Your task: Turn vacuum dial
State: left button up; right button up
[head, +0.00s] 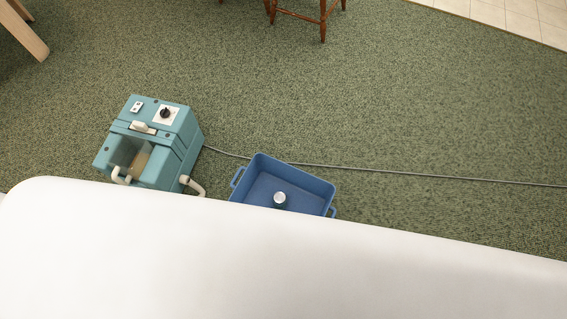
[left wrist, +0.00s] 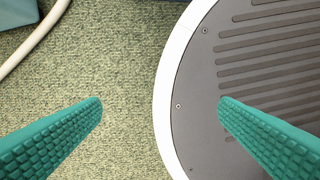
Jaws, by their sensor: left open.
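The teal vacuum (head: 165,160) stands upright on the carpet at the left of the head view. Its black dial (head: 166,113) sits on a white square plate on the top face. A beige hose (head: 193,186) bends out at its side. In the left wrist view, a pale hose (left wrist: 38,42) and a teal-blue corner (left wrist: 17,11) show at the upper left. My left gripper (left wrist: 160,103) is open with nothing between its teal fingers, above carpet and my base's edge. The dial is not in that view. Neither gripper shows in the head view.
A blue tub (head: 255,190) holding a small silver can (head: 279,198) stands right of the vacuum. A grey cord (head: 400,173) runs right across the carpet. Wooden chair legs (head: 300,15) stand at the top. Open carpet (head: 420,100) lies at the right. My white base fills the bottom.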

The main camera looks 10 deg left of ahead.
aim_at(165, 112)
jog(key=u, duration=1.65)
